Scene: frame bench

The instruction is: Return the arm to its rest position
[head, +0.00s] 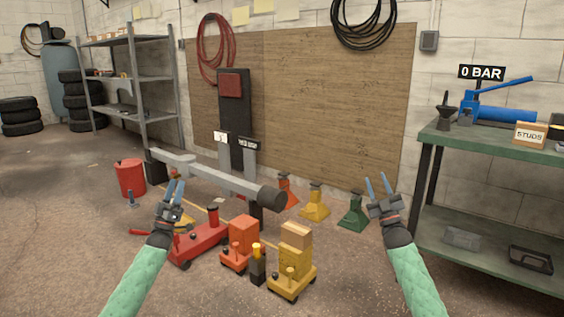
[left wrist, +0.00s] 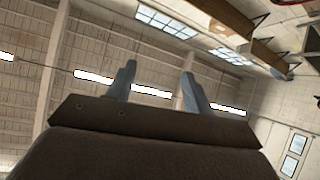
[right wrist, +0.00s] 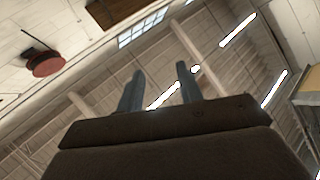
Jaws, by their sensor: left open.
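My left gripper (head: 175,191) is raised at the left in the head view, its fingers pointing up and apart. It holds nothing, and its open fingers also show in the left wrist view (left wrist: 160,85) against the ceiling. My right gripper (head: 376,186) is raised at the right in the head view, fingers apart and empty. Its spread fingers show in the right wrist view (right wrist: 160,90) against the wall and ceiling. Both arms come up from the bottom edge in green sleeves.
A grey beam (head: 220,178) on a post stands ahead, between the grippers. Red (head: 203,240) and yellow (head: 291,277) jacks and coloured stands (head: 315,203) are on the floor. A green bench (head: 490,143) is at the right, a shelf (head: 128,78) at the left.

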